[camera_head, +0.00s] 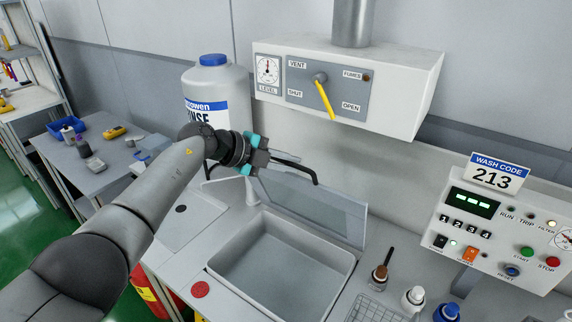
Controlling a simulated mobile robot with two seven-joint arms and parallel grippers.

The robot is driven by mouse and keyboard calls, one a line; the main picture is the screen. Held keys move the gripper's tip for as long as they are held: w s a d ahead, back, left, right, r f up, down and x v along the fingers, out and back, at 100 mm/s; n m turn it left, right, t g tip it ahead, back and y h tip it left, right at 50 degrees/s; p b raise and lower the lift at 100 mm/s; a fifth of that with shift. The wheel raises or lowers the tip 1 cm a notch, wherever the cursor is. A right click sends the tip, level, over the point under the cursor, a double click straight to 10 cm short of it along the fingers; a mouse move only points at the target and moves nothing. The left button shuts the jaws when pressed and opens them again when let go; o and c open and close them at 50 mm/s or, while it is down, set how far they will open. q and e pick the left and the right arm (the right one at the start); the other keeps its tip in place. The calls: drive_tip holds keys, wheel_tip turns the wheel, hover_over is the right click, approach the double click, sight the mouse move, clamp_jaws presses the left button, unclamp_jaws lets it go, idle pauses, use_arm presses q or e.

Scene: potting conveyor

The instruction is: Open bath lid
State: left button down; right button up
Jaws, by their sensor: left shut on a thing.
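The bath (282,262) is an open grey basin in the bench top, and its inside shows empty. The bath lid (318,207) is a grey panel raised at the back of the bath, tilted up steeply. A dark bar handle (303,169) runs along the lid's upper edge. My left gripper (262,158), with teal parts, is shut at the left end of this handle. The exact grip is partly hidden by the gripper itself. My right gripper is not in view.
A white vent box (425,95) with a yellow lever hangs on the wall above. A large rinse bottle (215,80) stands behind my left arm. A control panel (500,235) is at right. Small bottles (412,300) and a wire basket (372,308) stand right of the bath.

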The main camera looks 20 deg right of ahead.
use_arm(q)
drive_tip(key=c, duration=1.2)
unclamp_jaws()
drive_tip(key=shift+o, duration=0.2)
drive_tip(key=v, duration=1.5)
drive_tip(key=shift+s+a+r, duration=0.1)
drive_tip(key=shift+c, duration=0.3)
